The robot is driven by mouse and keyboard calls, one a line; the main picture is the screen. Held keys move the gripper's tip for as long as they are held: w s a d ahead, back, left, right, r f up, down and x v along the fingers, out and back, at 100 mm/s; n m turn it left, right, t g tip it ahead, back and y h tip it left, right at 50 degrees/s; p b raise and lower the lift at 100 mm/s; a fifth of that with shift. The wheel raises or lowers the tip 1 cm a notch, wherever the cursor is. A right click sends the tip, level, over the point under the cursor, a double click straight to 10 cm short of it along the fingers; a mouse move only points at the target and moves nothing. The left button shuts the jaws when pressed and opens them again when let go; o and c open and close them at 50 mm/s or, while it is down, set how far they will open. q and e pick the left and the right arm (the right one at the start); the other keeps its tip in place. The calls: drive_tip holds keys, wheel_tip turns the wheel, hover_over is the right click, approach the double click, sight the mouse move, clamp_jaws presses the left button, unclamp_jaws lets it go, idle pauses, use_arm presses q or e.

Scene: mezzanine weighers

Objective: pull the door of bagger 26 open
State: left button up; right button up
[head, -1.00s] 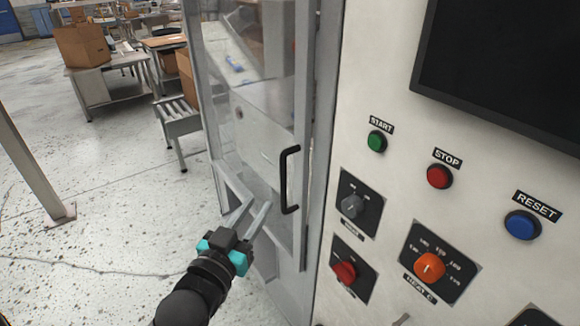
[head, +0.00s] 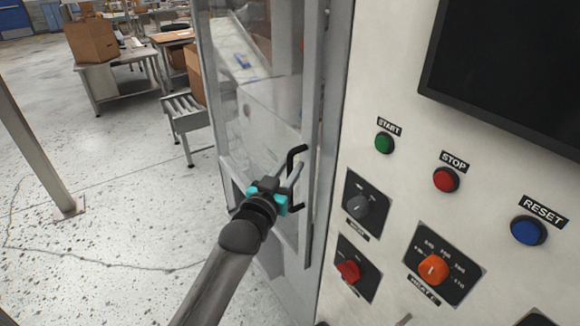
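The bagger's clear door (head: 262,120) in a grey frame fills the middle of the head view and looks closed. Its black vertical bar handle (head: 297,151) is on the right side of the door; my gripper hides much of its middle and lower part. My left gripper (head: 291,172), black and teal with grey fingers, is at the handle. Its fingers look apart, with the handle close to or between them; contact cannot be made out. My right gripper is out of view. No label with the number 26 shows.
Right of the door is a white panel with a dark screen (head: 510,65), a green start button (head: 384,143), a red stop button (head: 446,180), a blue reset button (head: 527,231) and knobs. A roller conveyor (head: 187,112) and a post (head: 40,150) stand left; open floor lies between.

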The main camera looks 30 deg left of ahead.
use_arm(q)
drive_tip(key=shift+w, duration=0.25)
drive_tip(key=shift+c, duration=0.2)
clamp_jaws()
idle(1.1)
